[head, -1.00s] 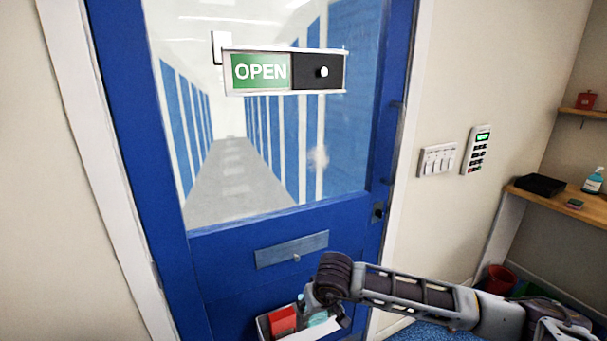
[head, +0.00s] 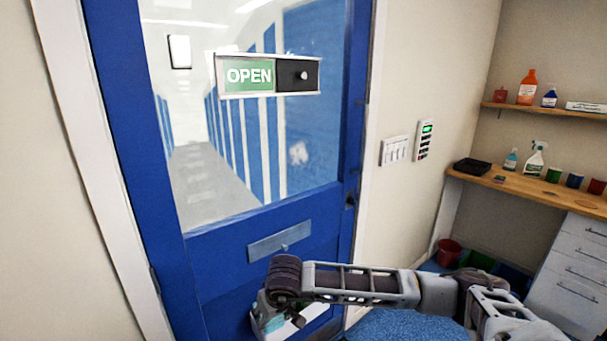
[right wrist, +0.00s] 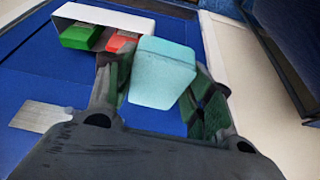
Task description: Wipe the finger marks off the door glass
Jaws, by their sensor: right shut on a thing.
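The blue door's glass (head: 235,135) fills its upper half. A whitish smudge of finger marks (head: 298,152) shows low on the right of the glass. My right gripper (right wrist: 160,85) is shut on a teal block (right wrist: 160,72), which sits between its two fingers. In the head view the right gripper (head: 272,312) is low in front of the door, below the metal plate, and partly hides a white tray (head: 315,318). In the right wrist view the tray (right wrist: 105,17) holds a green block (right wrist: 80,37) and a red block (right wrist: 122,41), beyond the teal block. My left gripper is out of view.
An OPEN sign (head: 268,76) is on the glass, above the marks. A metal plate (head: 279,242) is on the door's lower panel. Switches (head: 394,150) and a keypad (head: 424,140) are on the right wall. Shelves with bottles and a red bin (head: 448,252) stand further right.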

